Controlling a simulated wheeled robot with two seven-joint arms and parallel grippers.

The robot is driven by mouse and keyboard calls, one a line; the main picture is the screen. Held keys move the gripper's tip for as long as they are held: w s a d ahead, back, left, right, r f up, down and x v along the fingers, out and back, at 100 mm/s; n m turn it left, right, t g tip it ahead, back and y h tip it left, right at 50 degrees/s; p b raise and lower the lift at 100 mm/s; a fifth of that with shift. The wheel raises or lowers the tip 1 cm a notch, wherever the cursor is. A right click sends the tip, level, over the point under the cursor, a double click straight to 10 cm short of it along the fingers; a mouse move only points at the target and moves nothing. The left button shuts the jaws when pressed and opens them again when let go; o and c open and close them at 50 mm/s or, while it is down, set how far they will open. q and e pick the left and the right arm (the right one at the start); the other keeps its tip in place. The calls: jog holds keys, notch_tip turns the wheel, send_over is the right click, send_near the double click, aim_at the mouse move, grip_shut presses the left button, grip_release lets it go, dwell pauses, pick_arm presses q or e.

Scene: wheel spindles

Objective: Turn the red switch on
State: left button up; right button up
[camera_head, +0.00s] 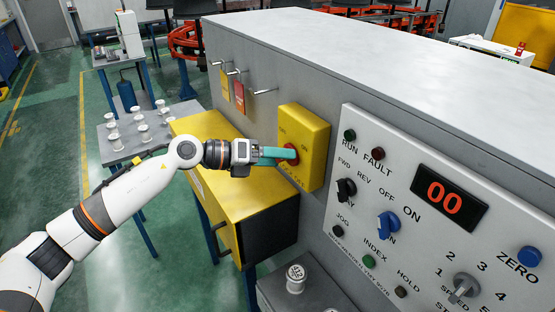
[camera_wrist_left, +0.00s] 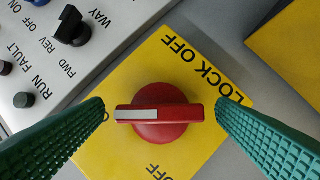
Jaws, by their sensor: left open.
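The red switch (camera_wrist_left: 158,125) is a round knob with a raised bar and a pale stripe on it. In the left wrist view the bar lies level across the picture, its stripe toward the left. It is mounted on a yellow box (camera_head: 308,128) marked LOCK OFF and OFF. My left gripper (camera_head: 284,157) is at the box's front, its green fingers open. In the left wrist view one finger is on each side of the bar, with small gaps and no clear contact. In the head view the fingers partly hide the switch. My right gripper is not in view.
Right of the box is a white control panel (camera_head: 400,165) with knobs, buttons and a red 00 display (camera_head: 444,198). Below my arm is a yellow-topped bench (camera_head: 215,175). A white spindle (camera_head: 296,278) stands on a grey surface below. Hooks with tags are at left on the machine wall.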

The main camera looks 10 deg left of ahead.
pick_arm(q)
jog(key=b+v, duration=0.4)
jog(key=v, duration=0.7)
jog(key=shift+s, duration=0.1)
